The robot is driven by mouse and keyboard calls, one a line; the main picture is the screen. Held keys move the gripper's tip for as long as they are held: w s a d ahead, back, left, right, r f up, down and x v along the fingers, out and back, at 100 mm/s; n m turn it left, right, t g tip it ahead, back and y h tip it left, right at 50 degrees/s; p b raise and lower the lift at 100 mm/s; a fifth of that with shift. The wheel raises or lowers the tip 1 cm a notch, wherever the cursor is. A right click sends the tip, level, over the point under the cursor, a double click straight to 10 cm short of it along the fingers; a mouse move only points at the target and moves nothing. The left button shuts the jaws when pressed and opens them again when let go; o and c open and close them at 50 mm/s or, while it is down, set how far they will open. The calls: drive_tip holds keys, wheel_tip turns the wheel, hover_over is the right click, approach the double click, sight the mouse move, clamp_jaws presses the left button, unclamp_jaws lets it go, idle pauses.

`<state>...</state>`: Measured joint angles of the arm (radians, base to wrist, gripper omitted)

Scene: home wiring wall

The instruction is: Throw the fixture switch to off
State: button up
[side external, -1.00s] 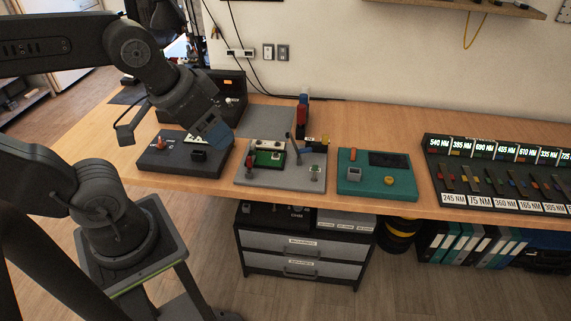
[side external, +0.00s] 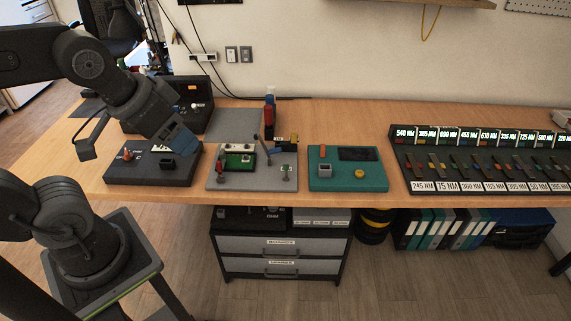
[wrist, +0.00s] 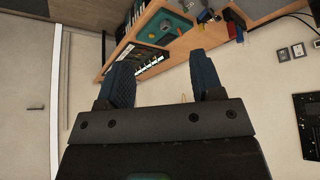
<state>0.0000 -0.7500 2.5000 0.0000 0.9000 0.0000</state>
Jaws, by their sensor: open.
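A grey fixture plate (side external: 232,183) with a green circuit board (side external: 236,161) and an upright dark lever (side external: 265,148) sits on the bench in the side view. To its left is a dark box (side external: 150,177) with an orange-red knob (side external: 127,154) and a black block (side external: 167,163). To its right is a teal box (side external: 345,184) with an orange part (side external: 322,151) and a yellow knob (side external: 359,173). No readable label tells which part is the fixture switch. My gripper (side external: 182,140) is above the dark box; its blue fingers stand apart and empty in the wrist view (wrist: 163,82).
A dark rack (side external: 480,170) with lit labels and several coloured parts fills the bench's right side. Another dark box (side external: 192,112) stands behind on the left, beside a grey mat (side external: 235,123). Bare wood (side external: 345,115) lies behind the teal box.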

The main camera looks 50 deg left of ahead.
drive_tip(key=shift+c, duration=0.6)
drive_tip(key=shift+w+r, duration=0.15)
drive_tip(key=shift+w, duration=0.2)
drive_tip(key=shift+c, duration=0.8)
drive_tip(key=shift+n+g, duration=0.5)
drive_tip(key=shift+g, duration=0.1)
drive_tip(key=w, duration=0.4)
drive_tip(key=w+a, duration=0.1)
drive_tip(key=w, duration=0.1)
drive_tip(key=shift+w+r, duration=0.2)
drive_tip(key=shift+w, duration=0.2)
drive_tip(key=shift+c, duration=0.2)
drive_tip(key=n+g+h, duration=0.2)
drive_tip(key=n+g, duration=0.2)
hover_over(286, 165)
drive_tip(key=s+a, duration=0.1)
drive_tip(key=a, duration=0.1)
wheel_tip(286, 165, down, 19)
drive_tip(key=f, duration=0.4)
drive_tip(key=d+f, duration=0.1)
drive_tip(key=f, duration=0.4)
drive_tip(key=w+d+f, duration=0.1)
drive_tip(key=f, duration=0.3)
drive_tip(key=shift+f, duration=0.4)
